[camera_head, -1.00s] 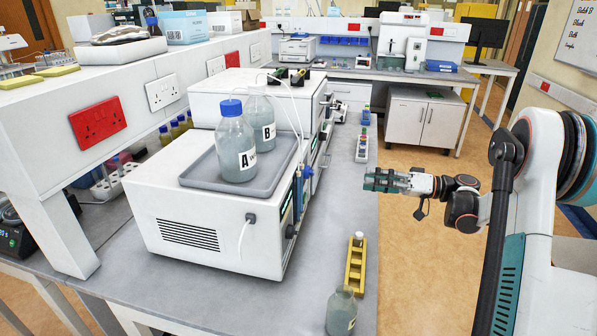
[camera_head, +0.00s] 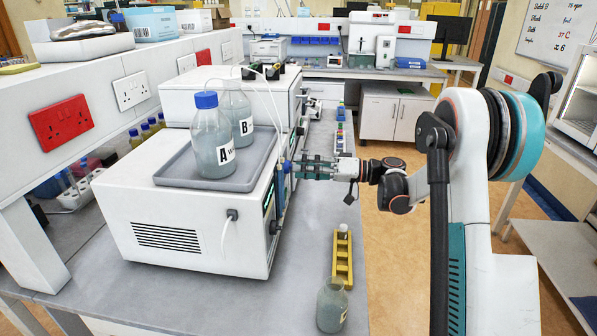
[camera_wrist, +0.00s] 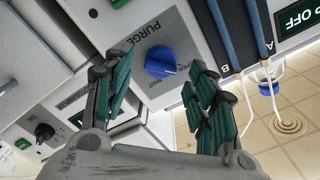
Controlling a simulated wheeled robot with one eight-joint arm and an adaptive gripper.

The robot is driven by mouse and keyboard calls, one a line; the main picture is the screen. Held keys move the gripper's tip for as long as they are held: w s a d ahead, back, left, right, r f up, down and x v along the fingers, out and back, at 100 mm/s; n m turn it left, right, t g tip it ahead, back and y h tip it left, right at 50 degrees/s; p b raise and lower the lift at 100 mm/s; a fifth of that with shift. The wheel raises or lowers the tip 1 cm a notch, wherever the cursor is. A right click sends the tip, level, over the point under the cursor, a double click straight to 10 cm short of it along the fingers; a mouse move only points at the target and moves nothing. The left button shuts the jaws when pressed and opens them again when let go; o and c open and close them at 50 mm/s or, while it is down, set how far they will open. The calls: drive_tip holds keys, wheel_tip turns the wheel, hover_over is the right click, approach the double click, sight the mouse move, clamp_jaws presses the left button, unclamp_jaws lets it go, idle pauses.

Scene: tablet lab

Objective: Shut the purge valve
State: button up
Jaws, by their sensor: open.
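The purge valve is a blue knob (camera_wrist: 160,60) on a light panel, with the printed word PURGE beside it and SHUT near its lower edge. A short pale pointer mark shows on the knob's lower right. My gripper (camera_wrist: 159,72) is open, with one green-padded finger to each side of the knob in the wrist view. The fingers appear apart from the knob; the exact depth is hard to tell. In the head view, my gripper (camera_head: 304,166) reaches left to the instrument's front, where the blue knob (camera_head: 287,166) shows small beside the fingertips.
Bottles A (camera_head: 212,145) and B (camera_head: 236,112) stand in a grey tray (camera_head: 173,171) on the instrument (camera_head: 160,222), with thin tubing nearby. A yellow rack (camera_head: 343,262) and a loose bottle (camera_head: 332,306) stand on the bench ahead of the instrument. Another dark knob (camera_wrist: 44,132) shows in the wrist view.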

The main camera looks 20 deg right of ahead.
drive_tip(key=shift+x, duration=0.75)
drive_tip(key=shift+c, duration=0.6)
drive_tip(key=c, duration=0.9)
drive_tip(key=shift+m, duration=0.4)
drive_tip(key=shift+f+m+p, duration=0.15)
drive_tip(key=shift+m+p, duration=0.25)
drive_tip(key=shift+m, duration=8)
